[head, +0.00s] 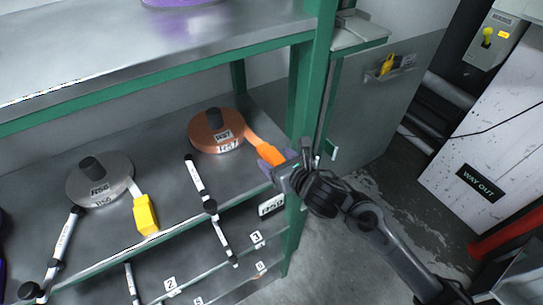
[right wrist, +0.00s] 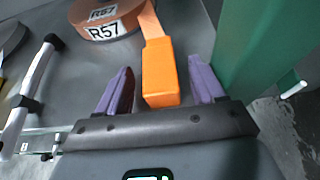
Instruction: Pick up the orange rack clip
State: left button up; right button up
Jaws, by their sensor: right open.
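The orange rack clip (head: 270,155) hangs at the end of the orange webbing strip on the shelf in the head view. It also shows as an orange block (right wrist: 160,75) in the right wrist view. My right gripper (head: 272,160) is open, with its purple fingers on either side of the clip. In the right wrist view, gaps show between the clip and both fingers of the gripper (right wrist: 162,88). The strip leads to the orange roll labelled R57 (head: 216,140). My left gripper is not in view.
A green post (head: 313,100) stands close beside my right gripper. A grey roll labelled R56 (head: 100,180) with a yellow clip (head: 145,214) lies to the left. Black-and-white bars (head: 197,180) lie between the rolls. A purple roll (head: 180,2) sits on the upper shelf.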

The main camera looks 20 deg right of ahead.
jog(key=shift+w+a+f, duration=0.1)
jog(key=shift+w+f, duration=0.1)
jog(key=shift+w, duration=0.35)
jog(key=shift+c, duration=0.3)
jog(key=c, duration=1)
jog(key=shift+r, duration=0.1)
